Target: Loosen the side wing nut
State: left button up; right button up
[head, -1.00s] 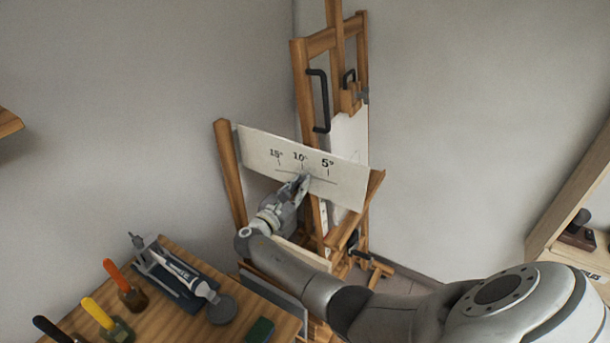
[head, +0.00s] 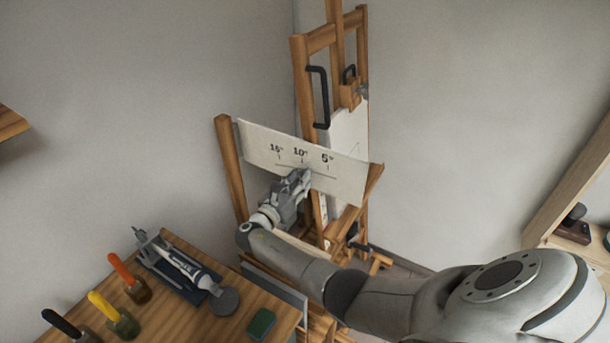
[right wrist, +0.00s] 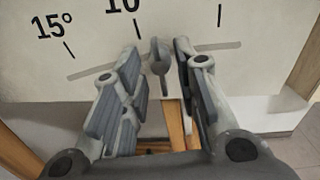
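The side wing nut (right wrist: 160,58) is a small grey piece in front of the angle plate, seen in the right wrist view between my right gripper's fingers. My right gripper (right wrist: 157,75) is open, with one finger on each side of the nut and a visible gap to the left finger; the right finger is closer. In the head view the right gripper (head: 300,180) covers the nut. The white angle plate (head: 345,178) is marked 15°, 10° and 5° and has a slot line. It is on the wooden easel (head: 299,85). My left gripper is not in view.
A wooden table (head: 185,325) at lower left holds a paint tube (head: 180,262), a grey round disc (head: 224,301), a green block (head: 262,322) and several coloured-handled tools. A black handle (head: 323,98) is on the easel. A shelf stands at the right.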

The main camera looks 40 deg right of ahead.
jog(key=v, duration=0.6)
dwell(0.7)
